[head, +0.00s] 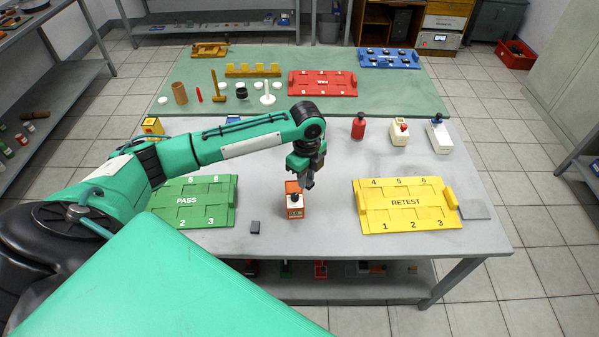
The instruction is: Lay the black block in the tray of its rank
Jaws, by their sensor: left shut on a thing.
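My left gripper (308,178) points down above the middle of the grey table, just above and right of an orange-and-white device (294,204). It is shut on a small dark thing, mostly hidden by the fingers; I cannot tell for sure whether it is the black block. A small dark grey block (255,227) lies on the table, front left of the device. The green PASS tray (231,205) is at the left, partly hidden by my arm. The yellow RETEST tray (405,202) is at the right, with numbered places and no block visible. My right gripper is out of view.
A grey plate (474,209) lies right of the yellow tray. A red bottle (358,127) and two white devices (399,132) (438,135) stand behind it. On the green mat are a red tray (322,84) and a blue tray (388,58). The table between the trays is mostly clear.

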